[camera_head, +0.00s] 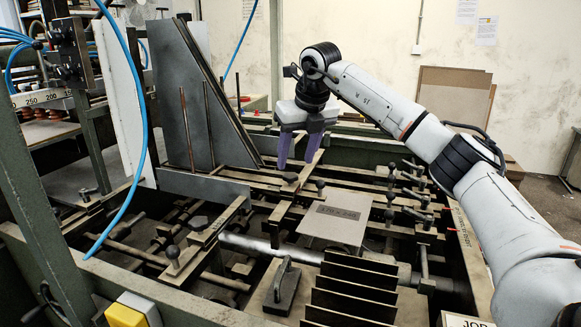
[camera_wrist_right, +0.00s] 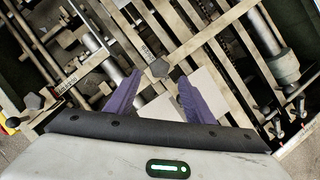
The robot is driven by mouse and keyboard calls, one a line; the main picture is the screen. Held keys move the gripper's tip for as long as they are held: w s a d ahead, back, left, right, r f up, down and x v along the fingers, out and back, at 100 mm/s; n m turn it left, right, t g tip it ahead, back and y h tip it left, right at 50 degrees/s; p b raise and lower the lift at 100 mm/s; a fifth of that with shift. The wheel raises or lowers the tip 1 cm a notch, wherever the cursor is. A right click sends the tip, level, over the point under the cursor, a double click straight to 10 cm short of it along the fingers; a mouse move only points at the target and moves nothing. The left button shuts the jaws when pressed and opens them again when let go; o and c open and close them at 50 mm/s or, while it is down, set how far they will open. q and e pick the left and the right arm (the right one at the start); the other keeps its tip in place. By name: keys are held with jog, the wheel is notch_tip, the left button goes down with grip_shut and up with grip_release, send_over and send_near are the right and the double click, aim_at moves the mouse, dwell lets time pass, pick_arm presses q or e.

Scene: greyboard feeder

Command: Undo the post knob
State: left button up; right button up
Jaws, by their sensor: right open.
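A dark faceted knob (camera_head: 290,177) sits on a flat metal bar of the feeder frame. In the right wrist view this knob (camera_wrist_right: 160,68) shows just beyond and between my fingertips. My right gripper (camera_head: 297,163) points down above it, its two purple fingers spread apart with nothing between them. The fingers also show open in the wrist view (camera_wrist_right: 159,77). The knob looks apart from the fingers; the exact height gap is hard to judge. Several similar knobs are on the frame, and no label marks one as the post knob. My left gripper is not in view.
A round-headed knob (camera_head: 320,184) stands close by to the right. A grey plate with a stencilled label (camera_head: 335,218) lies to the front. An upright grey panel (camera_head: 187,100) and thin rods rise at left. A blue hose (camera_head: 136,110) crosses the left side.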

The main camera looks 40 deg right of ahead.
aim_at(291, 174)
jog(key=x, duration=0.5)
jog(key=shift+r, duration=0.1)
jog(key=c, duration=1.1)
